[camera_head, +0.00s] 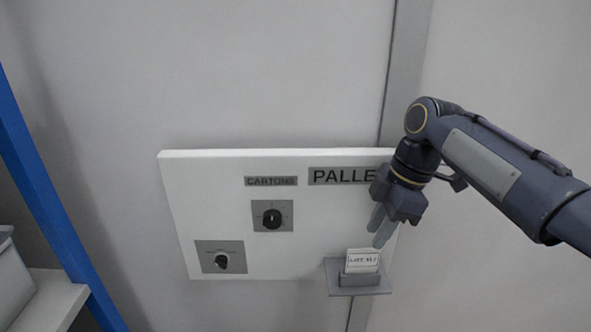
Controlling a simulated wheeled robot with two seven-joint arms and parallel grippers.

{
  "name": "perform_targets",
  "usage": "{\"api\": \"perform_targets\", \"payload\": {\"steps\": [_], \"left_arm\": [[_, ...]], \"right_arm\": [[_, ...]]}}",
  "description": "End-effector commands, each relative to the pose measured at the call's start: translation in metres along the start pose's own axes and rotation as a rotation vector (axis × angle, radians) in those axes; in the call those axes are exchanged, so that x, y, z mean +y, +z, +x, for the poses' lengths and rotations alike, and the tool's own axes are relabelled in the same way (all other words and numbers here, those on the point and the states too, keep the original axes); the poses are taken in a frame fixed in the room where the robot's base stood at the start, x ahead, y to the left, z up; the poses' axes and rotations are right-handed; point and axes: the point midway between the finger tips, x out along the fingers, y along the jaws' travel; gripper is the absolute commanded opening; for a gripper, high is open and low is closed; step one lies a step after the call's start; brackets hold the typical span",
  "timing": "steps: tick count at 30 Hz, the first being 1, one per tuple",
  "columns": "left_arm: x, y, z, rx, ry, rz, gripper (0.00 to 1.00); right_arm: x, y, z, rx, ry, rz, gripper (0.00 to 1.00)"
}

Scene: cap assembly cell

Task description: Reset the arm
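My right arm comes in from the right, and its dark gripper (378,232) points down in front of the right part of a white panel (205,195). Its two grey fingers are seen nearly edge-on, so I cannot tell how far apart they are. I see nothing held in them. The fingertips are above a small grey holder (360,281) with white cards (362,261) standing in it, apart from the cards in the picture. My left gripper is out of view.
The panel carries a "CARTONS" label (271,181), a partly covered "PALLE…" label (340,176), an upper black knob (271,217) and a lower black knob (222,262). A blue post (45,190) and a pale shelf (55,300) stand at left.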

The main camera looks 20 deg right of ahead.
Motion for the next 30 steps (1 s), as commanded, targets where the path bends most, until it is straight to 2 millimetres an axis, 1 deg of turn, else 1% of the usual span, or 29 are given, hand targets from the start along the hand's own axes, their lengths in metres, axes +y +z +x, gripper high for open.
{"api": "perform_targets", "payload": {"steps": [2, 4, 5, 8, 11, 12, 15, 18, 21, 23, 26, 30], "left_arm": [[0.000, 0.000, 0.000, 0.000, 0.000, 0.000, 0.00], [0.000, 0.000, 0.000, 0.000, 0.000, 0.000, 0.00], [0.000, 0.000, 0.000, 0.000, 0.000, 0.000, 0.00], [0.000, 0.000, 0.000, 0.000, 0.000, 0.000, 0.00], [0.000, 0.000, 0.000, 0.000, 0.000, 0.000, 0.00], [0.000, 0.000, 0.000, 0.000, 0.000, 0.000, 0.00], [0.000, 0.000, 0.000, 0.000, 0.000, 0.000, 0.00], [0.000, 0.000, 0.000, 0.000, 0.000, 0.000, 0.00], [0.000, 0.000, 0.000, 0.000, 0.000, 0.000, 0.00], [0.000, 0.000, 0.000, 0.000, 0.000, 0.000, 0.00], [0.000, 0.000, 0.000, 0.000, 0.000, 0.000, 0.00], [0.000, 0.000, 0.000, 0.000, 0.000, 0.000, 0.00]], "right_arm": [[-0.004, 0.001, 0.001, 0.003, 0.006, 0.021, 0.28], [-0.013, 0.002, 0.003, 0.013, 0.024, 0.083, 0.28], [-0.019, 0.003, 0.005, 0.021, 0.036, 0.125, 0.28], [-0.046, 0.007, 0.017, 0.060, 0.086, 0.321, 0.28], [-0.082, 0.011, 0.037, 0.132, 0.141, 0.586, 0.28], [-0.097, 0.013, 0.048, 0.166, 0.160, 0.700, 0.28], [-0.129, 0.015, 0.077, 0.260, 0.191, 0.969, 0.28], [-0.153, 0.016, 0.103, 0.342, 0.200, 1.181, 0.28], [-0.167, 0.016, 0.122, 0.400, 0.200, 1.322, 0.28], [-0.172, 0.016, 0.129, 0.420, 0.198, 1.371, 0.28], [-0.174, 0.016, 0.133, 0.435, 0.196, 1.406, 0.28], [-0.174, 0.016, 0.133, 0.435, 0.195, 1.407, 0.28]]}}
